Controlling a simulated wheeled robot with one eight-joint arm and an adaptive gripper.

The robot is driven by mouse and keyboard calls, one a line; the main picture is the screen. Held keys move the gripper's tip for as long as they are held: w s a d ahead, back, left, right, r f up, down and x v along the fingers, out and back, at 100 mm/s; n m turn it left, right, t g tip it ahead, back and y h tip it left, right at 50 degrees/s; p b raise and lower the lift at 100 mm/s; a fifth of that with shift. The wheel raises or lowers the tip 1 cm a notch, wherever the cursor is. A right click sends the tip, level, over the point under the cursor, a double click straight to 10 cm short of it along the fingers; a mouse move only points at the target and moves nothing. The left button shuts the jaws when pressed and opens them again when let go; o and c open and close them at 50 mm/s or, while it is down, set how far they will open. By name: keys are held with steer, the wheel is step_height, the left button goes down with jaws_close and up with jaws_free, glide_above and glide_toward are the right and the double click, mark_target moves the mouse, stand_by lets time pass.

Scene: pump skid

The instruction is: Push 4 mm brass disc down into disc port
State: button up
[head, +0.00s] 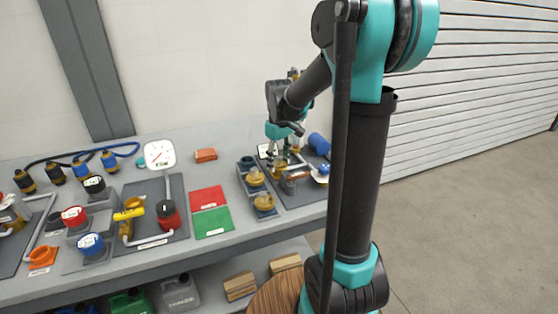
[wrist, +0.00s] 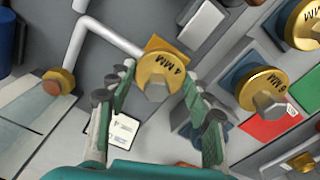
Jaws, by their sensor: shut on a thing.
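The brass 4 mm disc (wrist: 160,70), marked "4 MM" and with a grey stem, is between the fingertips of my gripper (wrist: 158,84) in the wrist view. My gripper is shut on it. A brass-coloured block (wrist: 155,43) shows just behind the disc, where a bent pale pipe ends; this seems to be the disc port. The disc covers its opening, so I cannot tell how deep the disc sits. In the head view my gripper (head: 279,148) points down over the dark plate (head: 306,192) at the bench's right end, and the disc is small there.
A 6 mm brass disc (wrist: 260,82) and another brass disc (wrist: 305,22) stand right of my gripper on a holder. The pale pipe (wrist: 112,35) runs close by on the left. A red mat (head: 207,198) and green mat (head: 213,222) lie left of the holder.

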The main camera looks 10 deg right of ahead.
steer(key=o, duration=1.4)
steer(key=shift+c, duration=0.2)
step_height(320, 180, up, 12)
